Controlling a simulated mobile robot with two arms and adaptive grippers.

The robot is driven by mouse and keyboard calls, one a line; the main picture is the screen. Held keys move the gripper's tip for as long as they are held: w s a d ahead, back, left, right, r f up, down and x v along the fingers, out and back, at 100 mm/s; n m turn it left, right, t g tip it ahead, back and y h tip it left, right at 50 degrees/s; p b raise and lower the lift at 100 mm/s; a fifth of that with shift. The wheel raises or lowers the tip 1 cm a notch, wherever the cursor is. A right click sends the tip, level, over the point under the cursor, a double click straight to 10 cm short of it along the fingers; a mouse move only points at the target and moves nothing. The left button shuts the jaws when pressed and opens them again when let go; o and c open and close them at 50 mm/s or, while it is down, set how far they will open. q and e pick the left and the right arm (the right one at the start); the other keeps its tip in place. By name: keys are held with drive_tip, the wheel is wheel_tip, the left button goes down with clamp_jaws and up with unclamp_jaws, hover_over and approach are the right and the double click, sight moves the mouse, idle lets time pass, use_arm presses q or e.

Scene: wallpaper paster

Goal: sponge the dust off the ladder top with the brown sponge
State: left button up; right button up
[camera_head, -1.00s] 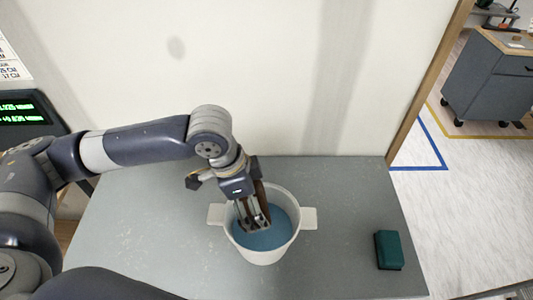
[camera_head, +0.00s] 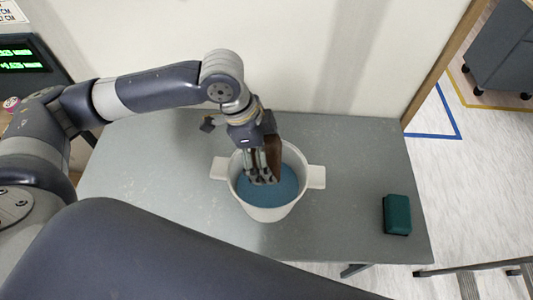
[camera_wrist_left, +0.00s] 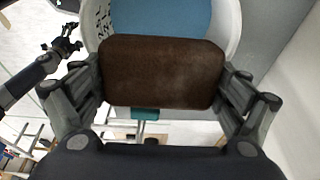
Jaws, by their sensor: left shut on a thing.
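My left gripper (camera_head: 262,178) is shut on the brown sponge (camera_head: 276,155), which shows as a dark brown block between its fingers in the left wrist view (camera_wrist_left: 163,72). Gripper and sponge are over the mouth of a white two-handled bucket (camera_head: 240,197) holding blue liquid (camera_head: 285,188). I cannot tell whether the sponge touches the liquid. Grey rails and a step at the lower right (camera_head: 470,284) look like part of a ladder; its top and any dust on it cannot be made out. A small dark gripper, apparently my right one, shows in the left wrist view (camera_wrist_left: 65,42).
The bucket stands on a grey table (camera_head: 345,215) with pale specks at its left. A dark green block (camera_head: 397,214) lies near the right edge. A wall (camera_head: 300,60) rises behind the table. Open floor (camera_head: 465,190) and a grey cabinet (camera_head: 506,50) are at the right.

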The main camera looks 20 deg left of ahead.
use_arm(q)
drive_tip(key=shift+f+b, duration=0.3)
drive_tip(key=shift+f, duration=0.45)
wheel_tip(320, 180, down, 8)
drive_tip(key=b, duration=0.2)
drive_tip(key=shift+b, duration=0.4)
use_arm(e)
drive_tip(key=f, duration=0.3)
drive_tip(key=d+f, duration=0.1)
drive_tip(key=shift+s+f, duration=0.15)
drive_tip(key=shift+s, duration=0.15)
drive_tip(key=shift+a, duration=0.15)
use_arm(q)
drive_tip(key=shift+f, duration=1.45)
